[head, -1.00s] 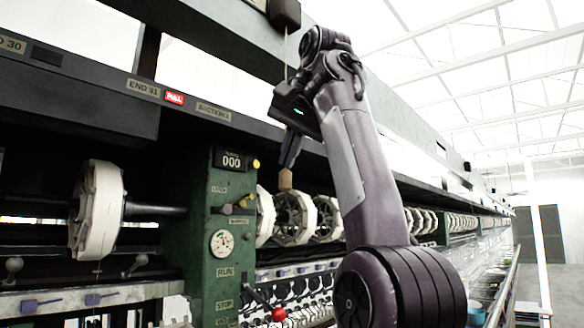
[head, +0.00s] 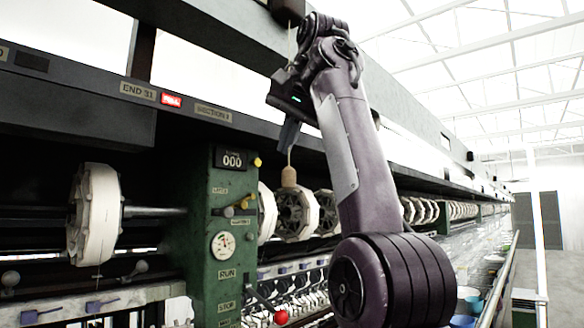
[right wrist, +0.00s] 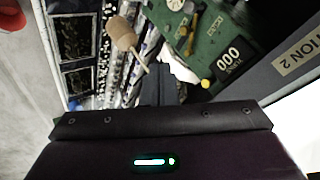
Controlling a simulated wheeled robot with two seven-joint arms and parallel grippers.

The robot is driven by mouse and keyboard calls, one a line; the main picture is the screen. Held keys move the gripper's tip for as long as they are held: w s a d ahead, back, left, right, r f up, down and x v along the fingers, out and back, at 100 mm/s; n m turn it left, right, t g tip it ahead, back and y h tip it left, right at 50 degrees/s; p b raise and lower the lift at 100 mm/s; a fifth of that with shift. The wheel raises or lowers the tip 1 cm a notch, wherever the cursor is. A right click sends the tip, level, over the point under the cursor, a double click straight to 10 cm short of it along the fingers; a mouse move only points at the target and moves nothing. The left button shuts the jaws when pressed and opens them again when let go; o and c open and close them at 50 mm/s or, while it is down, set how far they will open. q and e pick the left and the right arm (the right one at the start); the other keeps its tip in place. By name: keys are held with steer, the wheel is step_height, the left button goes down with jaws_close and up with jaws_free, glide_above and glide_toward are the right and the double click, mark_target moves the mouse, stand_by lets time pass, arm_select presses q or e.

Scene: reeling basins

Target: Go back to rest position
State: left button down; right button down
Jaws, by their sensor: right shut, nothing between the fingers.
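My right gripper (head: 287,140) is shut and empty, hanging fingers down in front of the machine in the head view. A wooden pull handle (head: 289,178) hangs on a thin cord just below and beside its fingertips, apart from them as far as I can see. In the right wrist view the shut fingers (right wrist: 160,85) point up, and the wooden handle (right wrist: 122,33) with its cord is to their left. My left gripper is in neither view.
A green machine post (head: 225,285) with a gauge and a counter reading 000 stands left of my arm. White reels (head: 95,215) line the machine. A red ball knob (head: 281,317) sticks out low. The dark overhead beam (head: 200,30) runs close behind my arm. An aisle lies at right.

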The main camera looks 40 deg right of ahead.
steer(key=r, duration=0.1)
steer(key=r+p, duration=0.1)
steer(key=shift+s+a+r+p, duration=0.15)
steer(key=shift+s+r+p, duration=0.15)
steer(key=shift+s+r, duration=0.1)
steer(key=shift+s+a+r, duration=0.1)
steer(key=shift+s+r, duration=0.1)
steer(key=shift+f, duration=0.1)
steer(key=shift+w+f, duration=0.1)
steer(key=shift+w, duration=0.15)
steer(key=shift+s, duration=0.1)
